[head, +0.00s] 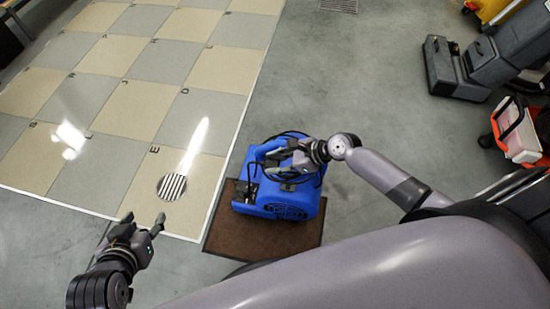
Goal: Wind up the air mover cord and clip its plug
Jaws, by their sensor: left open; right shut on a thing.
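The blue air mover (275,201) stands on a brown mat (262,238) at the middle of the head view. A dark cord (291,134) loops around its top and right side. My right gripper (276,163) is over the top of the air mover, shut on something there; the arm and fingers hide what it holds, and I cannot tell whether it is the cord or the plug. The plug cannot be made out. My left gripper (142,226) is open and empty, left of the mat and apart from the air mover, above the floor.
A tiled floor panel (108,101) with letter marks and a round striped grille (172,187) lies to the left. Dark grey equipment (450,70) and a red and white box (520,132) stand at the right. Bare concrete lies behind the air mover.

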